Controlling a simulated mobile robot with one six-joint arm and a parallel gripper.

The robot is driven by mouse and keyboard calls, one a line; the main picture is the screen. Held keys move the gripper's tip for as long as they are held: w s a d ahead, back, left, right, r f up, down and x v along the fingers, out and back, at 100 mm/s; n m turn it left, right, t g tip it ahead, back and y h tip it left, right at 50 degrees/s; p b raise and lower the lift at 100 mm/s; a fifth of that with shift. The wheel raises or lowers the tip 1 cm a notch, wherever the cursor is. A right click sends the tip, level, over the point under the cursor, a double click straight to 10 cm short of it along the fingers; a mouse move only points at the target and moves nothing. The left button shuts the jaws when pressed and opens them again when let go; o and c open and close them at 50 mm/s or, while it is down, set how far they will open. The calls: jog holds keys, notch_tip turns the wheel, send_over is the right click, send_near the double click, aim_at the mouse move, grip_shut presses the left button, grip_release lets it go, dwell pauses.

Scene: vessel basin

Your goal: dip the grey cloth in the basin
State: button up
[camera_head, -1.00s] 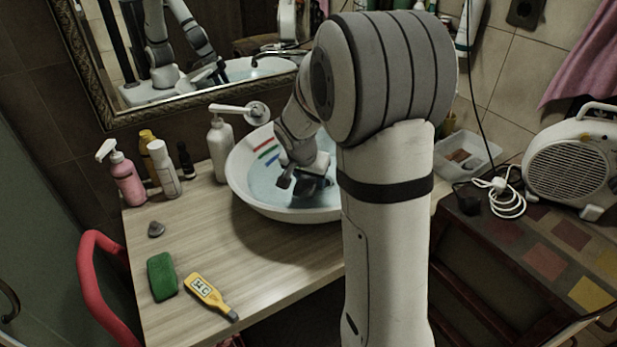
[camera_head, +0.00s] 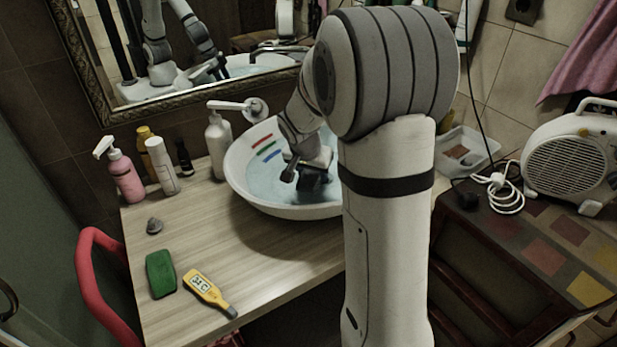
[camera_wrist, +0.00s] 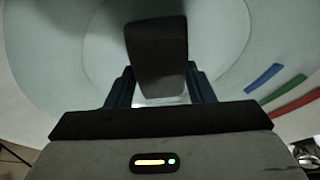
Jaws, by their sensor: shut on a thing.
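The white basin (camera_head: 240,180) holds pale blue water (camera_head: 268,186) and has red, green and blue stripes on its inner wall. My gripper (camera_head: 304,180) reaches down inside the basin. In the wrist view my gripper (camera_wrist: 160,88) is shut on the grey cloth (camera_wrist: 157,50), a dark grey, block-like shape between the two fingers. In the head view the cloth is hard to tell from the dark fingers. I cannot tell whether it touches the water. My arm hides the basin's right side.
On the counter (camera_head: 235,245) stand a pink bottle (camera_head: 124,178), a white bottle (camera_head: 163,166) and a pump dispenser (camera_head: 218,145). A green sponge (camera_head: 160,274), yellow thermometer (camera_head: 208,292) and grey stone (camera_head: 154,226) lie in front. A clear tray (camera_head: 467,150) and heater (camera_head: 570,160) stand right.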

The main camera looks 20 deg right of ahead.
aim_at(308, 174)
jog(key=shift+a, duration=0.15)
jog(key=shift+s+a+b, duration=0.1)
jog(key=shift+a+b, duration=0.4)
jog(key=shift+b, duration=0.05)
jog(key=shift+r, duration=0.1)
notch_tip(308, 174, up, 11)
jog(key=p, duration=0.6)
dwell(0.4)
dwell(1.0)
notch_tip(308, 174, up, 3)
jog(key=shift+f+p, duration=0.15)
jog(key=shift+p, duration=0.55)
